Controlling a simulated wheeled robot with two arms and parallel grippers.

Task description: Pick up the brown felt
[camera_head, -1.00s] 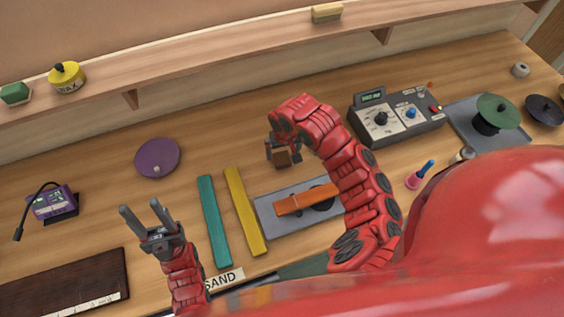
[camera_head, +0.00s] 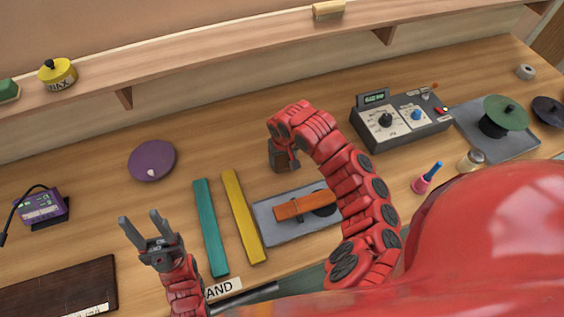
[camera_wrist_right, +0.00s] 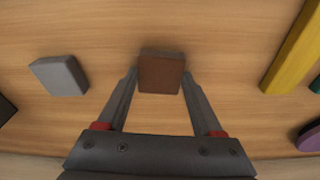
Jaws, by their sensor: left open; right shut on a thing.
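The brown felt is a small brown block (camera_wrist_right: 160,72) between the fingertips of my right gripper (camera_wrist_right: 160,80) in the right wrist view. Both fingers touch its sides, and the gripper is shut on it. In the head view my right gripper (camera_head: 284,160) points down behind the grey plate, and the felt is mostly hidden by the fingers. I cannot tell whether the felt is clear of the table. My left gripper (camera_head: 146,232) is open and empty at the lower left, fingers pointing up and away from the felt.
A grey block (camera_wrist_right: 60,75) lies left of the felt in the right wrist view. A yellow strip (camera_head: 243,215) and teal strip (camera_head: 211,227) lie between the grippers. A grey plate (camera_head: 268,232) bears an orange-brown bar (camera_head: 303,207). A control box (camera_head: 400,122) stands to the right.

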